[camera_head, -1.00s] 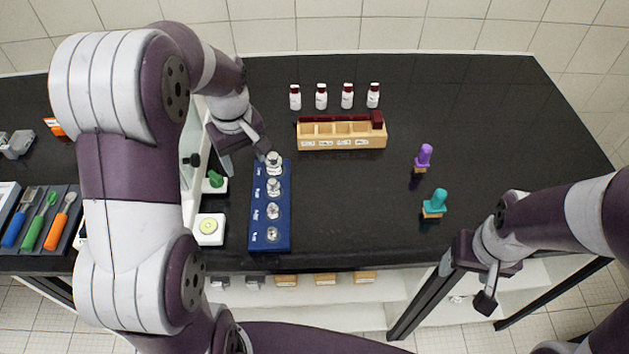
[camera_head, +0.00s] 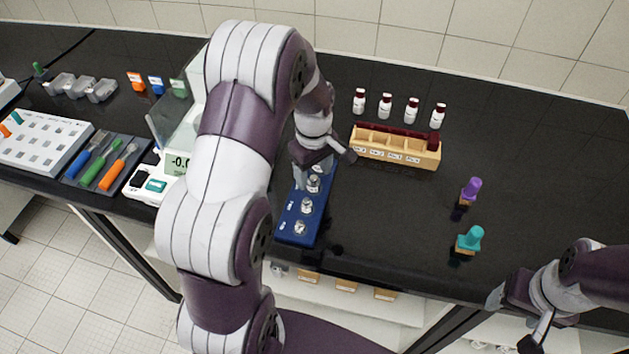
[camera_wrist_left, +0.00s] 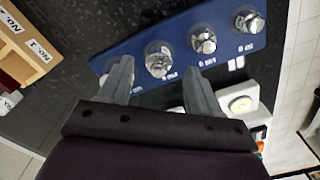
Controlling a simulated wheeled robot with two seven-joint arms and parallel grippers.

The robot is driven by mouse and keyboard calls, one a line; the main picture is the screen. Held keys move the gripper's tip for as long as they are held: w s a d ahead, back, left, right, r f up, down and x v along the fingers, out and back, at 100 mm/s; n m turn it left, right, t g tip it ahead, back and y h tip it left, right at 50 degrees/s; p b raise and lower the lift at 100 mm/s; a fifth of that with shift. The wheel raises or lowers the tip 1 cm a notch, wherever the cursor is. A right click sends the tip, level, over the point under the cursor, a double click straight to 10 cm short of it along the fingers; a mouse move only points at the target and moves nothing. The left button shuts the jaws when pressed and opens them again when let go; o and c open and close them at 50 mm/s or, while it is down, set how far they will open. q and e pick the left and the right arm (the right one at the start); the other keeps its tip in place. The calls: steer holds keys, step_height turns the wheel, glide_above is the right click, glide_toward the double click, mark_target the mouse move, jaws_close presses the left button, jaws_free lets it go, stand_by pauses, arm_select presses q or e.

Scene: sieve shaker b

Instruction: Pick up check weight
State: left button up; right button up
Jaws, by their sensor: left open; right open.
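Several shiny metal check weights stand in a row in a blue block (camera_head: 285,236). In the head view the weights at the near end (camera_head: 299,228), the middle (camera_head: 306,205) and further back (camera_head: 313,184) show; my left gripper hides the far end. My left gripper (camera_head: 325,168) is open above that far part. In the left wrist view, one weight (camera_wrist_left: 158,58) appears between and just beyond the open fingers (camera_wrist_left: 157,78); another is partly hidden behind the left finger. I cannot tell whether any finger touches a weight. My right gripper (camera_head: 512,322) is open and empty at the lower right.
A wooden rack (camera_head: 395,150) stands right of the block, with several red-capped bottles (camera_head: 385,105) behind. A purple stamp-like piece (camera_head: 471,190) and a teal one (camera_head: 470,238) stand further right. A balance (camera_head: 152,186) and a tool tray (camera_head: 100,160) are at left.

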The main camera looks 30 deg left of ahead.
mark_target(314, 177)
arm_select(q)
step_height(314, 177, down, 3)
steer(key=shift+a+r, duration=0.1)
steer(key=shift+a, duration=0.05)
steer(key=shift+w+f, duration=0.15)
steer(key=shift+f, duration=0.2)
jaws_close()
steer(key=shift+r, duration=0.1)
